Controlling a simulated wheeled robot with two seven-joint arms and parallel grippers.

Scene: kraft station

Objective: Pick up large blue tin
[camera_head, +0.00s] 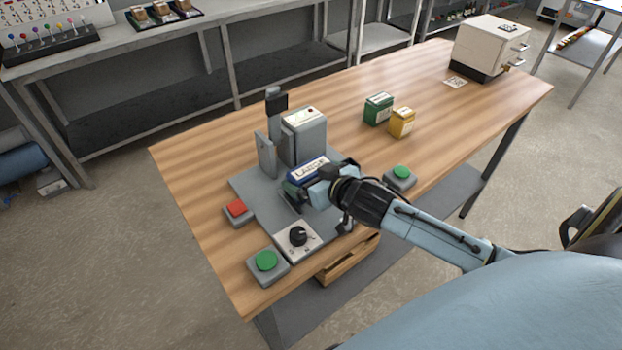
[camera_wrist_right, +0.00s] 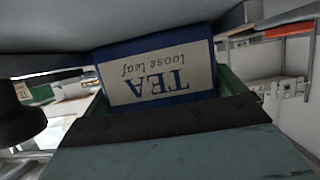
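The large blue tin (camera_head: 308,169) is at the grey machine on the table, with a white label reading "LARGE" on its upper face. In the right wrist view the tin (camera_wrist_right: 158,70) is very close, its "TEA loose leaf" label upside down. Something green shows along its lower edge. My right gripper (camera_head: 314,190) is right at the tin, on its near side. The hand and wrist hide part of the tin and the fingertips, so I cannot tell whether the fingers grip it. My left gripper is not in view.
A green tin (camera_head: 378,108) and a yellow tin (camera_head: 402,122) stand further back. Green buttons (camera_head: 266,261) (camera_head: 401,173), a red button (camera_head: 236,208) and a dial box (camera_head: 298,239) surround the machine (camera_head: 304,135). A white cabinet (camera_head: 487,45) stands at the far end. The table's back half is mostly clear.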

